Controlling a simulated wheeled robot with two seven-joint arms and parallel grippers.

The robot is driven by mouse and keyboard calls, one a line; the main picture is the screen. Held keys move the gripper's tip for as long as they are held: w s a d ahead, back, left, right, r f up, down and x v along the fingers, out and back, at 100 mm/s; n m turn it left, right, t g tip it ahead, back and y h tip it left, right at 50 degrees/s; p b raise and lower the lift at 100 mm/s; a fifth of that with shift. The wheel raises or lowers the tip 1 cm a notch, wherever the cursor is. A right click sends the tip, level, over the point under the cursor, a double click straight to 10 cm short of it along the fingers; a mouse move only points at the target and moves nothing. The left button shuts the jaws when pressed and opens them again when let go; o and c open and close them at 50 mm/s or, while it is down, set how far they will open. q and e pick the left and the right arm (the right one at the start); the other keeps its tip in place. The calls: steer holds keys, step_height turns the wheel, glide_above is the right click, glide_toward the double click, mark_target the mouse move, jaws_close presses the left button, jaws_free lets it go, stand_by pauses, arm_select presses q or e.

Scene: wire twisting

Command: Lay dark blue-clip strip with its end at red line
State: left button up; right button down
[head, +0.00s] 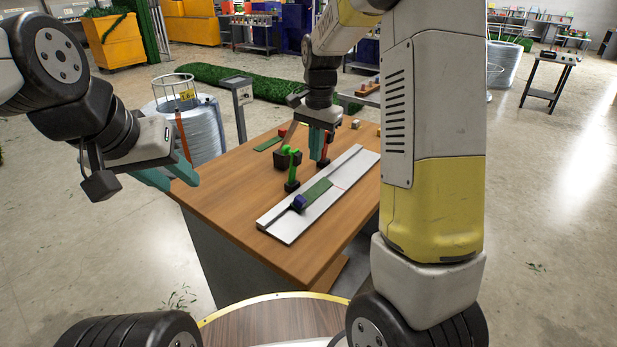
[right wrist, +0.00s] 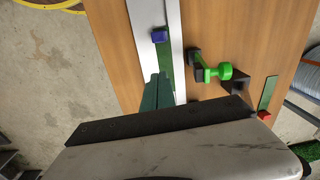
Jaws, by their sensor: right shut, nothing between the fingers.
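A dark green strip (head: 318,191) with a dark blue clip (head: 299,203) at its near end lies along the white board (head: 288,236). Its far end is close to the thin red line (head: 339,187); I cannot tell whether they meet exactly. In the right wrist view the blue clip (right wrist: 159,36) is clear of my fingers, which hide part of the strip (right wrist: 165,61). My right gripper (head: 318,157) is shut and empty, above the board area. My left gripper (head: 170,180) is open and empty, off the table's left edge.
A green-handled clamp (head: 291,168) and a dark block (head: 283,160) stand left of the board. Another green strip (head: 267,144) with a red clip (head: 282,133) lies at the back left. Small blocks stand at the back right. The wooden table's (head: 235,205) near left is clear.

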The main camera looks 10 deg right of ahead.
mark_target(303, 197)
steer(key=shift+m, duration=0.4)
steer(key=f, duration=0.4)
steer(key=w+f, duration=0.1)
steer(key=f, duration=0.7)
steer(key=shift+w+d+f, duration=0.1)
steer(key=shift+w+d, duration=0.15)
steer(key=shift+w, duration=0.15)
steer(key=shift+s+a+f, duration=0.15)
steer(key=shift+s+a, duration=0.95)
steer(key=shift+a, duration=0.05)
steer(key=shift+s+a, duration=0.25)
steer(key=shift+a, duration=0.05)
steer(key=shift+s+a, duration=0.65)
